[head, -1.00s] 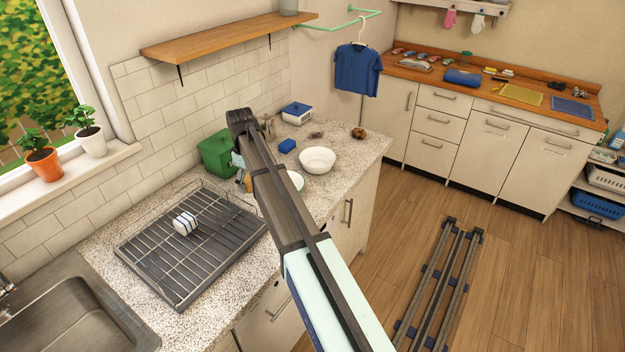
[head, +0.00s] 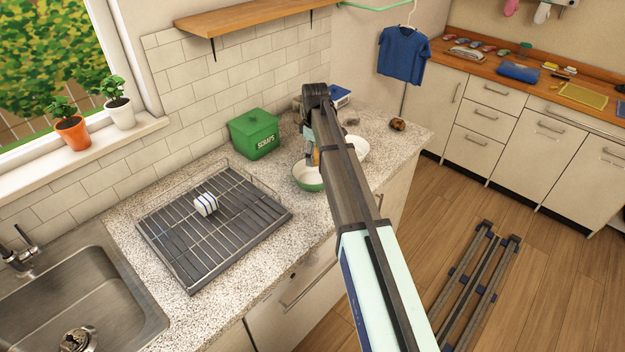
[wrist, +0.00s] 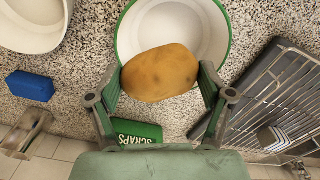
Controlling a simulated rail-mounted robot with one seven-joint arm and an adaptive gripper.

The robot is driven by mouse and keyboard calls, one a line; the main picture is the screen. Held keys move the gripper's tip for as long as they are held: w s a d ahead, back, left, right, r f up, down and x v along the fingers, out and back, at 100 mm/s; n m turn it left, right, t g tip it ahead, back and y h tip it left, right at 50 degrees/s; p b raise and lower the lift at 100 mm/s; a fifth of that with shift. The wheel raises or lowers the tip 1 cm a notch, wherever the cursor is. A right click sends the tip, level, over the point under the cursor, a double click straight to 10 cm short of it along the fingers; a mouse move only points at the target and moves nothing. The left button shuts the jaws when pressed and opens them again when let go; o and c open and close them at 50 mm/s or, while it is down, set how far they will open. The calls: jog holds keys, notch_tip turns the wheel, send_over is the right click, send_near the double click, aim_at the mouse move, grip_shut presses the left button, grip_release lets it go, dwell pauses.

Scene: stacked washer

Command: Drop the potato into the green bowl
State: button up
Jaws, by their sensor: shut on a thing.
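My gripper (wrist: 160,78) is shut on the potato (wrist: 160,73), a brown-yellow oval held across between its two fingers. The green bowl (wrist: 218,18), green outside with a white inside, lies beyond and below the potato in the wrist view, partly hidden by it. No other item shows in the visible part of the bowl. In the head view the green bowl (head: 308,184) sits on the counter, and my gripper (head: 310,140) is above its back edge, partly hidden by my arm.
A white bowl (wrist: 32,22) and blue sponge (wrist: 30,86) lie beside the green bowl. A green SCRAPS bin (head: 255,134) stands behind. A brown round thing (head: 397,124) lies near the counter's right end.

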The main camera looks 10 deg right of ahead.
jog(key=shift+f+b, duration=0.75)
jog(key=shift+f, duration=1.15)
jog(key=o, duration=1.1)
jog(key=shift+r, duration=0.2)
notch_tip(320, 180, up, 12)
jog(key=shift+f, duration=0.1)
